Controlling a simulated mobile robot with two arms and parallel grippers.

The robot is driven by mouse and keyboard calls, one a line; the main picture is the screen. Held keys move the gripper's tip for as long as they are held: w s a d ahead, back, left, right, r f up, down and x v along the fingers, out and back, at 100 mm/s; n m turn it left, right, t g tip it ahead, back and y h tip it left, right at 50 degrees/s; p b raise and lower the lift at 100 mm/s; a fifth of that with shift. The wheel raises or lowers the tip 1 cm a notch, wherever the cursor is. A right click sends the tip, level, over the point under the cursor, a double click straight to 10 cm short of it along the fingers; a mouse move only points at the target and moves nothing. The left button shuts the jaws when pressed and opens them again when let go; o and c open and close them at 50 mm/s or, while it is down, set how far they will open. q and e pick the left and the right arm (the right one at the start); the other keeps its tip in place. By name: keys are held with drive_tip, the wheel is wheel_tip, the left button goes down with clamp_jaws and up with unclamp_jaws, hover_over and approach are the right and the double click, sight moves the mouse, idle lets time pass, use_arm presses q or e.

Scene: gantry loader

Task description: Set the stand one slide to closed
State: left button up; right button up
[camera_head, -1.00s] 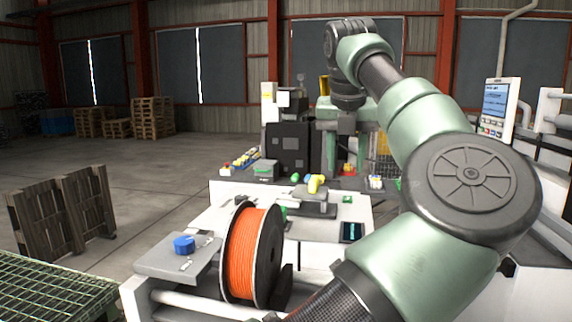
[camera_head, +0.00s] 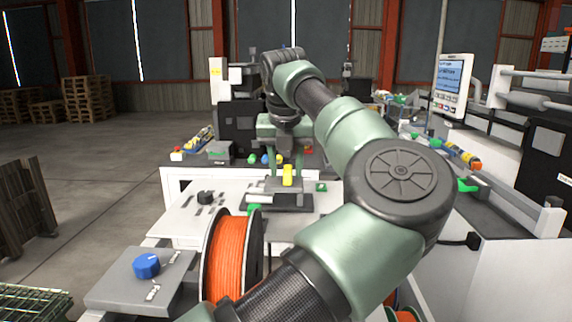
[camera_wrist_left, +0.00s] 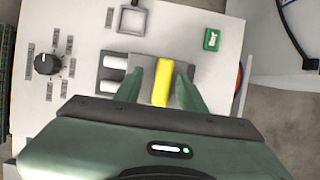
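A yellow block (camera_head: 288,174), which looks like the handle of a slide, stands on a dark grey base on the white machine top (camera_head: 180,225). I cannot read which stand it belongs to. In the left wrist view the yellow block (camera_wrist_left: 162,82) lies between the two green fingers of my left gripper (camera_wrist_left: 160,88), with a gap on each side. In the head view my left gripper (camera_head: 287,150) points down just above the block. It is open. I cannot tell whether the fingertips reach down beside the block. My right gripper is not in view.
An orange reel (camera_head: 232,258) stands in front of the slide. A blue knob (camera_head: 146,265) sits on a grey panel at the front left. A black knob (camera_wrist_left: 46,64) and a green button (camera_wrist_left: 211,39) flank the slide. A display (camera_head: 453,85) stands at the right.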

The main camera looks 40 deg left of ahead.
use_arm(q)
drive_tip(key=shift+d, duration=0.2)
drive_tip(key=shift+c, duration=0.9)
clamp_jaws()
drive_tip(key=shift+r, duration=0.1)
